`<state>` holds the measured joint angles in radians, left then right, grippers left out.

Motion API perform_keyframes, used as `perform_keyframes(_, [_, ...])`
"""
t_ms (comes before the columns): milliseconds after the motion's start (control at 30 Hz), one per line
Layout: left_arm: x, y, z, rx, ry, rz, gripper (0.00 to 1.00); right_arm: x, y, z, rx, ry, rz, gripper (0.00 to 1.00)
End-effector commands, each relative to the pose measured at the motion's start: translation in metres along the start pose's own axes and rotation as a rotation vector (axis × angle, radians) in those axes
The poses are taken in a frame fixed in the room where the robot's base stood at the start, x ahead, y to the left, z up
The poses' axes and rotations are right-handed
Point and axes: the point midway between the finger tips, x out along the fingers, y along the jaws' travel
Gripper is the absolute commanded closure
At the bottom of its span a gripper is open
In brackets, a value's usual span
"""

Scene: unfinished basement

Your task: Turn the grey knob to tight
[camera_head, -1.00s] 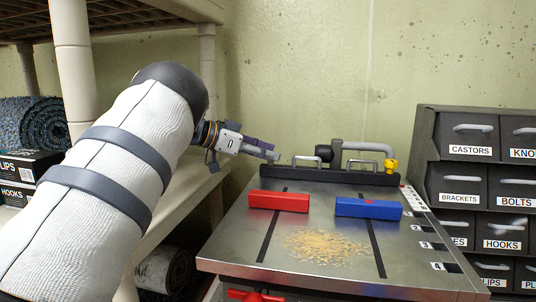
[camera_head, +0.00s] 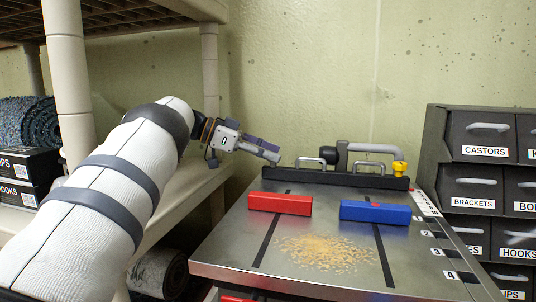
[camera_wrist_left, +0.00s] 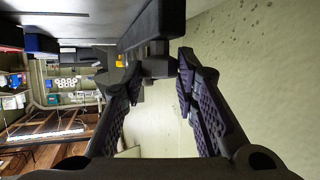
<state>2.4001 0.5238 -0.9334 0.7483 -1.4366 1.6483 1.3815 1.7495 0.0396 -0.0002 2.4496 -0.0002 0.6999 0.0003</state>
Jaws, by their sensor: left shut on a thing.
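My left gripper (camera_head: 274,156) reaches in from the left to the left end of the black rail (camera_head: 340,181) at the back of the steel table. In the left wrist view its two fingers (camera_wrist_left: 158,72) stand either side of a dark grey part at the rail's end, which looks like the grey knob (camera_wrist_left: 156,66). The gripper is shut on it. In the head view the knob is hidden or too small to make out, and I cannot read its turn. My right gripper is not in view.
A red block (camera_head: 280,203) and a blue block (camera_head: 375,211) lie on the table, with sawdust (camera_head: 324,251) in front. A grey clamp arm with a yellow end (camera_head: 399,166) stands behind the rail. Labelled drawers (camera_head: 475,188) stand right, a shelf (camera_head: 190,190) left.

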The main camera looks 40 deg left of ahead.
Motion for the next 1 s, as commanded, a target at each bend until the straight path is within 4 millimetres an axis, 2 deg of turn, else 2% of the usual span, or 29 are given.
perform_keyframes(33, [0.001, 0.0, 0.001, -0.001, -0.002, 0.002, 1.0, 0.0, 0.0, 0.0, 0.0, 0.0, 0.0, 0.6])
perform_keyframes(67, [0.001, 0.0, 0.001, -0.001, -0.002, 0.002, 0.68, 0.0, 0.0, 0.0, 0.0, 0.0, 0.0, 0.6])
perform_keyframes(100, [0.001, 0.0, 0.001, -0.001, -0.002, 0.002, 0.59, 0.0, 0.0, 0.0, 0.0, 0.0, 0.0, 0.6])
perform_keyframes(133, [0.001, 0.0, 0.001, -0.001, -0.001, 0.002, 0.54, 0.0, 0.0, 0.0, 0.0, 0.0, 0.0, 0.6])
perform_keyframes(433, [0.0, 0.0, -0.001, -0.001, 0.0, -0.002, 0.54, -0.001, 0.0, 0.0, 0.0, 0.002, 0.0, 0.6])
perform_keyframes(567, [-0.002, 0.002, -0.006, -0.014, 0.006, -0.04, 0.54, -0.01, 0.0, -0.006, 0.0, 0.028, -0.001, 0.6])
perform_keyframes(800, [-0.006, 0.008, -0.013, -0.095, 0.015, -0.252, 0.54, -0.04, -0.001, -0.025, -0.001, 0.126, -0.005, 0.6])
perform_keyframes(1000, [0.003, 0.01, -0.005, -0.203, -0.001, -0.504, 0.54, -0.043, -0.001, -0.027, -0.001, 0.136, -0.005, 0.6])
